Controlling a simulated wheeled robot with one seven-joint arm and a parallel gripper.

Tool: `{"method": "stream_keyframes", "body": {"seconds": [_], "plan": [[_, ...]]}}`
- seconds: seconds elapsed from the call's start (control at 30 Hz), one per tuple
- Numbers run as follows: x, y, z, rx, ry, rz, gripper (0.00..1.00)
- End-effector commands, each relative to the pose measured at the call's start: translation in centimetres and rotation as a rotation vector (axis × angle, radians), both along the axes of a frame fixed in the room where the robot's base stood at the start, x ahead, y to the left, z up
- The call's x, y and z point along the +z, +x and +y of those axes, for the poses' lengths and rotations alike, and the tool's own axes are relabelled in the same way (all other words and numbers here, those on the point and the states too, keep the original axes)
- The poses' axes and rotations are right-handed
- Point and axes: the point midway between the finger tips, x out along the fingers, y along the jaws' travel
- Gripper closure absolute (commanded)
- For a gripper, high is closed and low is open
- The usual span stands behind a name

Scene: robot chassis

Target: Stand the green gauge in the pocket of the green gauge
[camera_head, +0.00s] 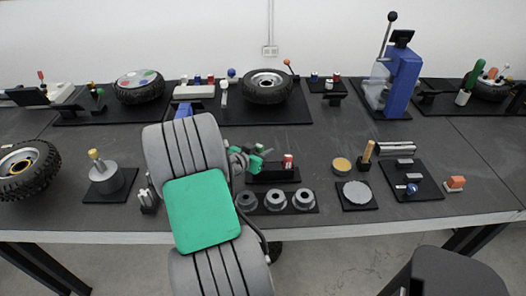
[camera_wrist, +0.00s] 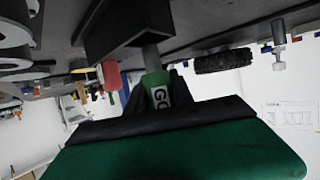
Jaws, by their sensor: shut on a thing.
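The green gauge (camera_wrist: 160,97) has white letters on its side and a grey pin at its end. My gripper (camera_wrist: 160,82) is shut on it, with dark fingers at both sides; in the head view my gripper (camera_head: 250,158) is beside the black gauge block (camera_head: 270,176). In the wrist view, which looks upside down, the grey pin meets the black block (camera_wrist: 130,27). I cannot tell whether the pin is inside the pocket or only at its mouth. A red gauge (camera_head: 288,161) stands in the same block; it also shows in the wrist view (camera_wrist: 111,75).
A black tray with grey rings (camera_head: 275,201) lies in front of the block. A yellow-topped round part (camera_head: 341,165) and a grey disc (camera_head: 357,192) are to the right. A tyre (camera_head: 268,86) and a blue press (camera_head: 402,80) stand behind. My arm covers the table left of the block.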

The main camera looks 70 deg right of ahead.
Motion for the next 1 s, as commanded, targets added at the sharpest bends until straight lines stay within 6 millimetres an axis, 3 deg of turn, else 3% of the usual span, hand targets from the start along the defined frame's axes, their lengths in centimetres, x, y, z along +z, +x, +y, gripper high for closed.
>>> {"method": "stream_keyframes", "body": {"seconds": [0.47, 1.0], "plan": [[0.1, 0.0, 0.0, 0.0, -0.001, -0.001, 1.0], [-1.3, 0.0, 0.1, 0.0, -0.001, -0.001, 1.0]]}}
